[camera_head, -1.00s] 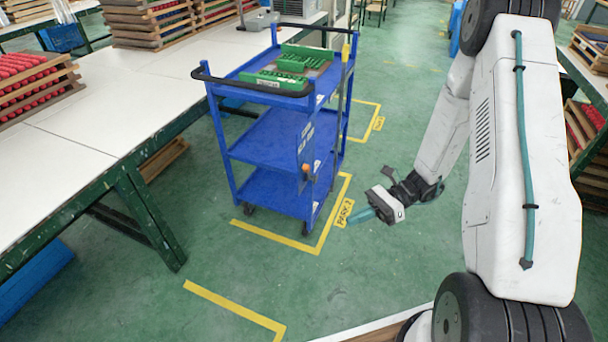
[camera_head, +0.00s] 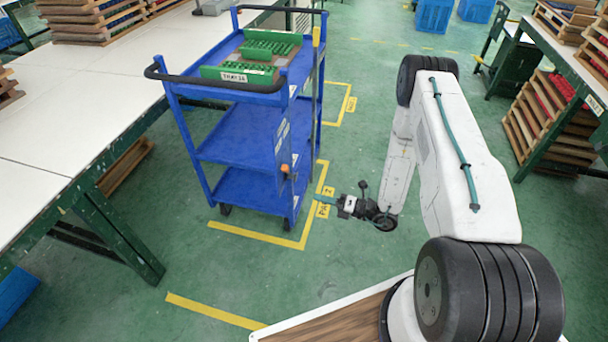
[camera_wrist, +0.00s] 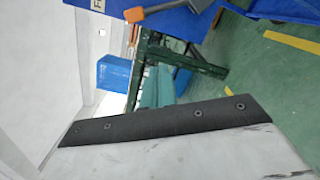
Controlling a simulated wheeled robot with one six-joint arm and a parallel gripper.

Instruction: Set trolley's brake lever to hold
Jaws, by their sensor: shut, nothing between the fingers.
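The blue trolley (camera_head: 240,135) stands beside the long white table. Its brake lever has an orange knob (camera_head: 285,169) low on the trolley's right side, below a blue plate with lettering too small to read. In the wrist view the orange knob (camera_wrist: 134,14) shows at the top edge, on a grey lever, close to a blue trolley panel. My gripper (camera_head: 317,198) is shut and empty, with teal fingers pointing left toward the trolley. It appears apart from the lever, right of and below the knob in the head view. The fingers also show in the wrist view (camera_wrist: 165,88).
Green trays (camera_head: 268,48) sit on the trolley's top shelf. The white table (camera_head: 85,110) on green legs is close on the trolley's left. Yellow floor lines (camera_head: 262,236) mark the trolley's bay. Wooden racks (camera_head: 545,120) stand at the right. Green floor between is clear.

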